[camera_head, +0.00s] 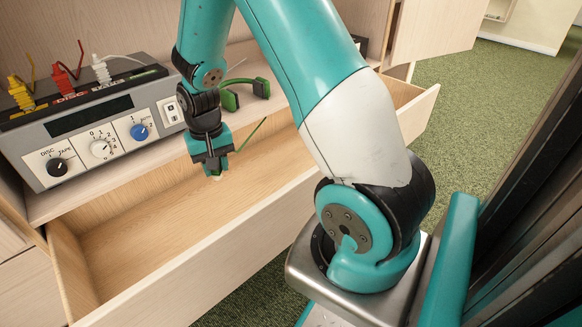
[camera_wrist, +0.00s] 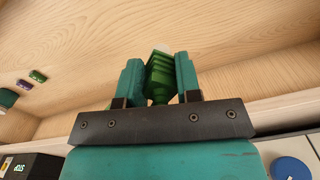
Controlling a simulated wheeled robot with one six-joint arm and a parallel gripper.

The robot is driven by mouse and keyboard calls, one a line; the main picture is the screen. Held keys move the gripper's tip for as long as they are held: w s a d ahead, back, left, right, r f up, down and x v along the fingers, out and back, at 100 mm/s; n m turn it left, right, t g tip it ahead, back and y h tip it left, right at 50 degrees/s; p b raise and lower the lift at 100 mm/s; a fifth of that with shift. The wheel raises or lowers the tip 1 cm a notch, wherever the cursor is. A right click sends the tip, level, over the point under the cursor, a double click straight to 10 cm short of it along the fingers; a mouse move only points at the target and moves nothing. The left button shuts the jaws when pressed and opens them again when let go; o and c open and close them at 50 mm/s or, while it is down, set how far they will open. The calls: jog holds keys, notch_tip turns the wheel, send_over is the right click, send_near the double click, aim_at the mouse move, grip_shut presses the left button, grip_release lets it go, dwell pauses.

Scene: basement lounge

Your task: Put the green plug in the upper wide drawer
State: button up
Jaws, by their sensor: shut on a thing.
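The green plug (camera_wrist: 160,75) is ribbed and sits between the two fingers of my gripper (camera_wrist: 160,82) in the wrist view. In the head view my gripper (camera_head: 216,166) points down over the open wide drawer (camera_head: 215,262). The fingers are shut on the plug, and only a pale tip shows below them there. A thin green cable (camera_head: 252,132) runs up from near the gripper toward the shelf. The drawer is pulled out below the shelf, and its visible wooden floor looks bare in the head view. The plug appears above the drawer floor, not resting on it.
A grey device (camera_head: 95,120) with knobs stands on the shelf, with yellow, red (camera_head: 66,83) and white plugs on top. A green and black object (camera_head: 245,93) lies to its right. Small purple (camera_wrist: 23,84) and green (camera_wrist: 38,76) items show in the wrist view.

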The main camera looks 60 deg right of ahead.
jog(key=s+d+r+m+p, duration=0.1)
jog(key=s+d+r+m, duration=0.1)
jog(key=d+m, duration=0.5)
jog(key=s+d+r+m, duration=0.25)
jog(key=d+m, duration=0.25)
jog(key=d, duration=0.4)
jog(key=shift+m, duration=0.3)
jog(key=f+b, duration=0.2)
jog(key=f, duration=0.3)
jog(key=f+b, duration=0.2)
jog(key=f, duration=0.3)
jog(key=f+b, duration=0.2)
jog(key=f, duration=0.3)
jog(key=shift+s+d, duration=0.2)
jog(key=shift+s, duration=0.15)
jog(key=shift+f+b, duration=1.05)
jog(key=shift+f, duration=1.4)
jog(key=shift+f, duration=0.15)
jog(key=o, duration=0.9)
jog(key=shift+o, duration=0.2)
